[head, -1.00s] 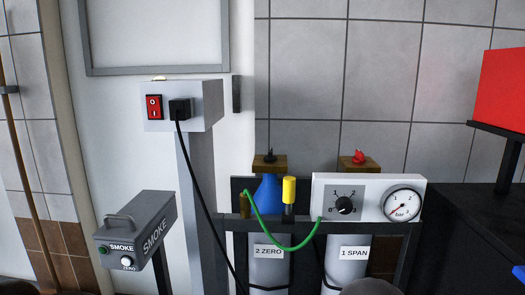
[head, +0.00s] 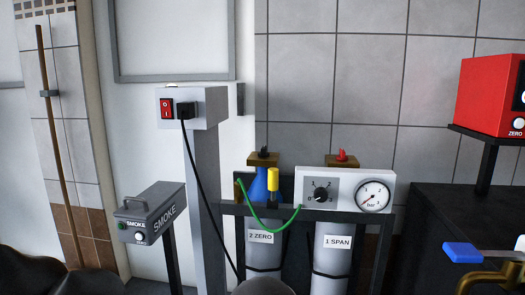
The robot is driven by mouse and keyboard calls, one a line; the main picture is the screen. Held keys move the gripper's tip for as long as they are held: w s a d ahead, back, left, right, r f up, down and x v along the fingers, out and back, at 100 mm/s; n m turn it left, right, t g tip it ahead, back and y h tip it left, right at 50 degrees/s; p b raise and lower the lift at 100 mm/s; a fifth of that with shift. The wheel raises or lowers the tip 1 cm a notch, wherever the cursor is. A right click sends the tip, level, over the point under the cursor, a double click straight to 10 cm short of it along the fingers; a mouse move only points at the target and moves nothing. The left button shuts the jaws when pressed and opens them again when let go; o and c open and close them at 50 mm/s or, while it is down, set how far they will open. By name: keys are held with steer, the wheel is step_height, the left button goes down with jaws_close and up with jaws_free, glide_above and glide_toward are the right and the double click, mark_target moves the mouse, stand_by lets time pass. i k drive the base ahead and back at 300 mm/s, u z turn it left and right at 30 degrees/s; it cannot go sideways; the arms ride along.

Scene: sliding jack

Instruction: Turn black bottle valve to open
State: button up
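The black bottle valve (head: 263,153) is a small dark knob on a brown block, on top of the bottle labelled 2 ZERO (head: 261,255). It is small here, and I cannot tell how it is turned. A red valve (head: 341,155) sits on a like block above the bottle labelled 1 SPAN (head: 331,262). A blue cone-shaped part (head: 259,184) stands just below the black valve. My gripper cannot be made out in the head view, and nothing is seen touching the black valve.
A yellow-topped part (head: 273,180), a green hose (head: 272,232) and a regulator panel (head: 302,176) with dial and gauge stand close by. A smoke box (head: 150,211) and pillar (head: 206,165) are left. A blue-handled brass valve (head: 462,253) and dark cabinet (head: 428,220) are right.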

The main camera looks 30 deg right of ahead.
mark_target(264, 153)
steer(key=u, duration=0.1)
steer(key=k, duration=0.3)
steer(key=z, duration=0.85)
